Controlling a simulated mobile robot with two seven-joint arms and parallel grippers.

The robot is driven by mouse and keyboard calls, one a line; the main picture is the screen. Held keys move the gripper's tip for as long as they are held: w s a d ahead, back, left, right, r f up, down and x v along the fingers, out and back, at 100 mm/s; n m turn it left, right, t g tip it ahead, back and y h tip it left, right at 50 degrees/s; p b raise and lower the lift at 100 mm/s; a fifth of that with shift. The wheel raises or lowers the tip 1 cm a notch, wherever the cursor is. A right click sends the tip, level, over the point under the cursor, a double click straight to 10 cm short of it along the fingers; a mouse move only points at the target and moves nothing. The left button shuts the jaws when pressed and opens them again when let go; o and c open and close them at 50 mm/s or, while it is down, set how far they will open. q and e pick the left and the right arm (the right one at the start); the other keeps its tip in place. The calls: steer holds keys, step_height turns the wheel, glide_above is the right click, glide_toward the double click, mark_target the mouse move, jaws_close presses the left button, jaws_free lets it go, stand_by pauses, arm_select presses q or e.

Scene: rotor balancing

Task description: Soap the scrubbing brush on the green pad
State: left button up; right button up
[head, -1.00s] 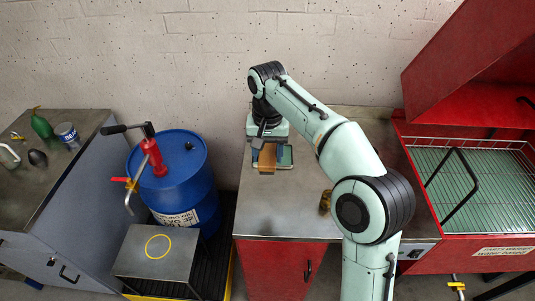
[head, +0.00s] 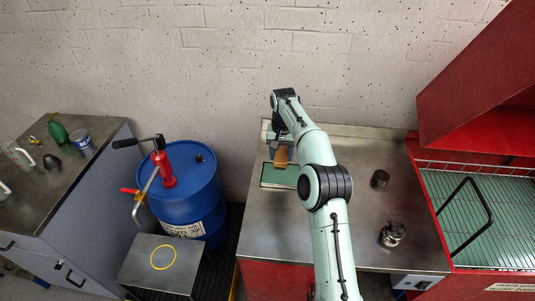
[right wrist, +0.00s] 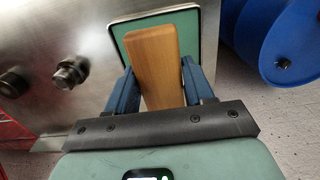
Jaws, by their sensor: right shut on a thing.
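The scrubbing brush shows as a tan wooden block (right wrist: 153,62) between the blue fingers of my right gripper (right wrist: 163,88) in the right wrist view. The gripper is shut on it. Its bristles are hidden. The green pad (right wrist: 124,34), in a pale-rimmed tray, lies behind the brush in that view. In the head view the pad (head: 279,176) lies on the metal bench top, with the brush (head: 281,157) over its far part and my right gripper (head: 283,146) above. I cannot tell whether the brush touches the pad. My left gripper is out of view.
A dark cylinder (head: 379,179) and a metal part (head: 392,234) stand on the bench right of my arm. A red parts washer (head: 431,230) with a green grate is at the right. A blue drum (head: 187,205) with a red pump stands left of the bench.

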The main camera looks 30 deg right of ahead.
mark_target(281, 174)
steer(key=shift+w+d+f, duration=0.25)
steer(key=shift+d+f, duration=0.25)
steer(key=shift+f, duration=0.1)
steer(key=shift+s+a+f, duration=0.1)
steer(key=shift+f, duration=2.7)
steer(key=shift+f, duration=0.6)
steer(key=shift+r, duration=3.6)
